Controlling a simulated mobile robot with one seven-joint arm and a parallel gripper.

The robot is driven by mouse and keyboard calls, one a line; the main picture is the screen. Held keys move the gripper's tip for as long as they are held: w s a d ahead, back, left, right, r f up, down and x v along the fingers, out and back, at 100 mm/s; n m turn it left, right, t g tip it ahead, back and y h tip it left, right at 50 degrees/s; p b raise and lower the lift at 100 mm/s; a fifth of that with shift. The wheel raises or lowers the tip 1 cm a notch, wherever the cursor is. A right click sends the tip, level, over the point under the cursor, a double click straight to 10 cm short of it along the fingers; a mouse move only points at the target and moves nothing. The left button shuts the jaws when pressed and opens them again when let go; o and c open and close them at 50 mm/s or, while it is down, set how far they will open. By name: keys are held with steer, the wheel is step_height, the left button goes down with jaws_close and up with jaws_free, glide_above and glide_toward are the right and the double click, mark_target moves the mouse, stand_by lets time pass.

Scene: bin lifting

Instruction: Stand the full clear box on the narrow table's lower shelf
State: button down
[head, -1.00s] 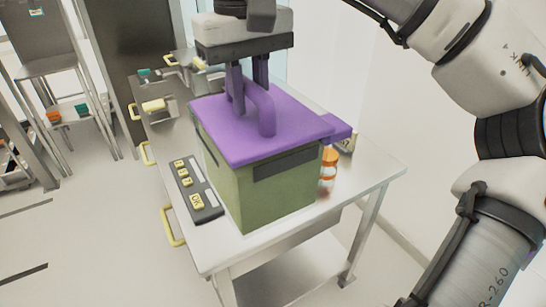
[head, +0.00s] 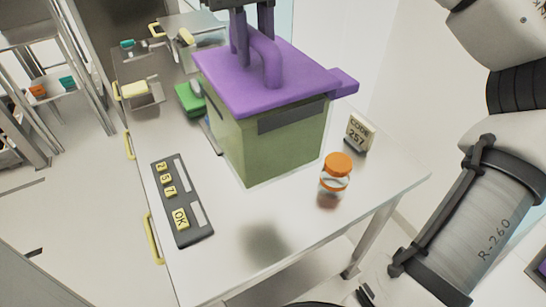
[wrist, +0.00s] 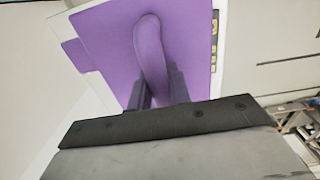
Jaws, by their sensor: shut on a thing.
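A box with a green, see-through-looking body (head: 270,145) and a purple lid (head: 235,85) hangs upright over the metal table (head: 330,225). A dark shadow on the tabletop in front of it suggests it is clear of the surface. My gripper (head: 254,35) is shut on the lid's purple loop handle (head: 271,65). In the wrist view, my gripper (wrist: 160,88) has its fingers at the handle (wrist: 148,45), above the purple lid (wrist: 105,40). I cannot make out the contents. A lower surface (head: 290,290) shows partly under this table; I cannot tell whether it is the narrow table's shelf.
A keypad (head: 181,200) lies at the table's left. A jar with an orange lid (head: 336,170) and a card reading CODE 257 (head: 358,133) stand right of the box. A green object (head: 190,99) is behind it. A rack (head: 55,90) with small bins stands far left.

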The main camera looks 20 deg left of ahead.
steer(key=shift+w+a, duration=0.1)
steer(key=shift+w, duration=0.25)
step_height(320, 180, down, 14)
steer(key=shift+f+p, duration=0.55)
steer(key=shift+f, duration=2.35)
steer(key=c, duration=1.3)
jaws_free()
steer(key=shift+s, duration=0.1)
